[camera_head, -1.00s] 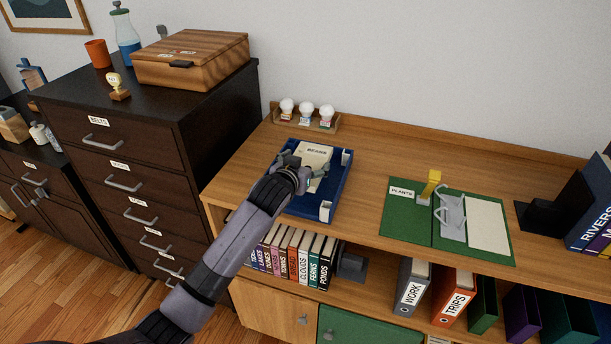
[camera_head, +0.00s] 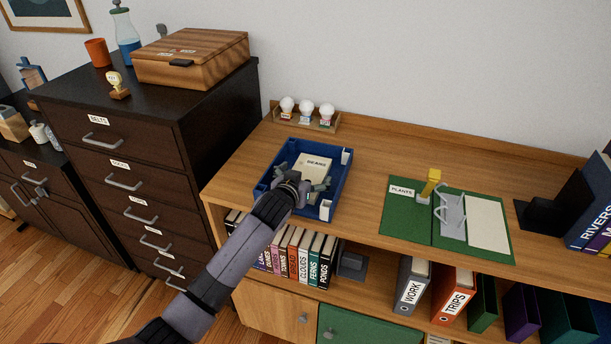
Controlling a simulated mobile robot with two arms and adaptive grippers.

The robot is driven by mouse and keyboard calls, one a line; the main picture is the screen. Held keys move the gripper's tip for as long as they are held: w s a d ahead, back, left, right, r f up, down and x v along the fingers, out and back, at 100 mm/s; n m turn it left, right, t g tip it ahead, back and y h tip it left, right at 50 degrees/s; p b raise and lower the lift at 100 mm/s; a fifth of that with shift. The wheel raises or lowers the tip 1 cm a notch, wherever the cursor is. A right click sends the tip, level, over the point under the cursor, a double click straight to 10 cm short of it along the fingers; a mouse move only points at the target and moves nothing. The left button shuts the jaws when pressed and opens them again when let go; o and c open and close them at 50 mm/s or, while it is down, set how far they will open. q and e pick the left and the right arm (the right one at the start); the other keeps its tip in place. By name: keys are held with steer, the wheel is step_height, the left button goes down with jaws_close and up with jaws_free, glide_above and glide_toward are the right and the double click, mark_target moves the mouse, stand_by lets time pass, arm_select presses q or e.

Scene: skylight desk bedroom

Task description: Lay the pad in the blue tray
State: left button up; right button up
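The pad (camera_head: 317,167) is cream coloured with the word BEANS at its top edge. It lies inside the blue tray (camera_head: 343,177), within the tray's walls; its lower part is hidden by my gripper. The tray sits on the wooden desk top near its left end. My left gripper (camera_head: 305,180) is over the lower part of the pad, inside the tray's outline. Its fingers are spread apart, one to each side, and look open. Whether they touch the pad cannot be told. My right gripper is not in view.
A rack with three white bulbs (camera_head: 306,112) stands behind the tray. The dark drawer cabinet (camera_head: 150,140) stands left. Books and binders (camera_head: 410,290) fill the shelf below.

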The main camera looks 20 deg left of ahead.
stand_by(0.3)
arm_select(q)
steer(key=shift+r, duration=0.25)
steer(key=shift+s, duration=0.35)
steer(key=v, duration=1.1)
steer(key=shift+s+r, duration=0.1)
steer(key=shift+s, duration=0.05)
